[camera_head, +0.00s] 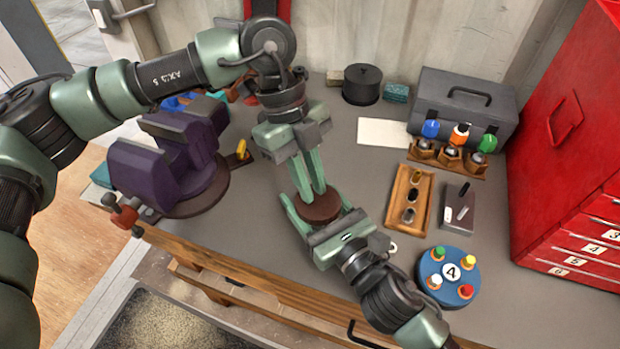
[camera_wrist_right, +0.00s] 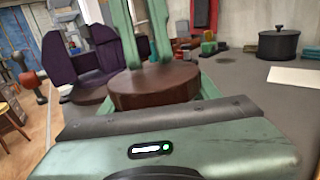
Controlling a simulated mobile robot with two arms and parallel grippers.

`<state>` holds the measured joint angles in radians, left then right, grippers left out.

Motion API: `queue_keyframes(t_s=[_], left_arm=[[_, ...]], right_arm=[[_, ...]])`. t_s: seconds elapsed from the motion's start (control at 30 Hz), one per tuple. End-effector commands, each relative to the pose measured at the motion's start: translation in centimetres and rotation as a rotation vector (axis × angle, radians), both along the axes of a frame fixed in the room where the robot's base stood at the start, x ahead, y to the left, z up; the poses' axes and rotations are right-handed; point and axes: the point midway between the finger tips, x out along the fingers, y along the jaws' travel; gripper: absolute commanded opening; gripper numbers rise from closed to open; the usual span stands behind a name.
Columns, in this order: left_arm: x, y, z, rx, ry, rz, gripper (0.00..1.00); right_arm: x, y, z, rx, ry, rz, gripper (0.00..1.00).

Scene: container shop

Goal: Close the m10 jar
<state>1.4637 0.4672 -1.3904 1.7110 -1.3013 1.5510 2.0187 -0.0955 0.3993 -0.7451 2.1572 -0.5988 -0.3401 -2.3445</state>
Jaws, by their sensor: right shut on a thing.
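A low round brown piece (camera_head: 318,207), which looks like the jar or its lid, is between the fingers of my right gripper (camera_head: 317,216). No m10 label is readable on it. It also shows in the right wrist view (camera_wrist_right: 155,90), with a flat top and plain side. My right gripper is shut on it from the front. My left gripper (camera_head: 317,192) points down from above, its two green fingers close together at the brown piece's top. Whether they touch or grip anything there is hidden. Its fingers also show in the right wrist view (camera_wrist_right: 148,55).
A purple vise (camera_head: 165,160) stands left on the grey bench. A black pot (camera_head: 362,84), white card (camera_head: 383,132), grey toolbox (camera_head: 465,105), wooden tray (camera_head: 425,205) and blue disc (camera_head: 430,285) are around. A red cabinet (camera_head: 575,130) bounds the right.

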Motion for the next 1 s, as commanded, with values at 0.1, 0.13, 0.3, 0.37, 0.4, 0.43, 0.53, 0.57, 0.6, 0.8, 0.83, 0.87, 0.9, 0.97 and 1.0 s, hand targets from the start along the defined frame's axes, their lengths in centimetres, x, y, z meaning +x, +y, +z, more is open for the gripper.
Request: queue_keyframes(t_s=[0.1, 0.13, 0.3, 0.37, 0.4, 0.43, 0.53, 0.57, 0.6, 0.8, 0.83, 0.87, 0.9, 0.97, 1.0], left_arm=[[0.1, 0.1, 0.5, 0.001, 0.002, -0.002, 0.15], [0.2, 0.2, 0.8, 0.0, 0.002, -0.002, 0.15], [0.8, 0.8, 2.8, 0.0, 0.0, -0.001, 0.15], [1.0, 1.0, 3.4, 0.0, 0.0, -0.001, 0.15], [1.0, 1.1, 3.6, 0.0, 0.0, -0.001, 0.15], [1.0, 1.1, 3.6, 0.0, 0.002, -0.002, 0.15], [1.0, 1.1, 3.6, 0.0, 0.002, -0.002, 0.15], [1.0, 1.1, 3.6, 0.0, 0.002, -0.002, 0.15], [1.0, 1.1, 3.6, 0.0, 0.002, -0.002, 0.15], [1.0, 1.1, 3.6, 0.0, 0.002, -0.002, 0.15], [1.0, 1.1, 3.6, 0.0, 0.002, -0.002, 0.15], [1.0, 1.1, 3.6, 0.0, 0.002, -0.002, 0.15], [1.0, 1.1, 3.6, 0.0, 0.002, -0.002, 0.15], [1.0, 1.1, 3.6, 0.0, 0.002, -0.002, 0.15], [1.0, 1.1, 3.6, 0.0, 0.002, -0.002, 0.15]], right_arm=[[0.0, 0.1, 0.3, 0.005, -0.005, 0.002, 0.0], [0.0, 0.1, 0.3, 0.005, -0.005, 0.002, 0.0], [0.0, 0.1, 0.2, 0.004, -0.004, 0.002, 0.0], [0.0, 0.1, 0.2, 0.004, -0.004, 0.001, 0.0], [0.0, 0.1, 0.2, 0.004, -0.004, 0.001, 0.0], [0.0, 0.1, 0.2, 0.004, -0.004, 0.001, 0.0], [0.0, 0.0, 0.2, 0.004, -0.004, 0.001, 0.0], [0.0, 0.0, 0.2, 0.003, -0.004, 0.001, 0.0], [0.0, 0.0, 0.2, 0.003, -0.004, 0.001, 0.0], [0.0, 0.0, 0.2, 0.002, -0.003, 0.001, 0.88], [0.0, 0.0, 0.1, 0.002, -0.003, 0.001, 0.88], [0.0, 0.0, 0.1, 0.002, -0.002, 0.001, 0.88], [0.0, 0.0, 0.1, 0.002, -0.002, 0.001, 0.88], [0.0, 0.0, 0.1, 0.002, -0.002, 0.001, 0.88], [0.0, 0.0, 0.1, 0.002, -0.002, 0.001, 0.88]])
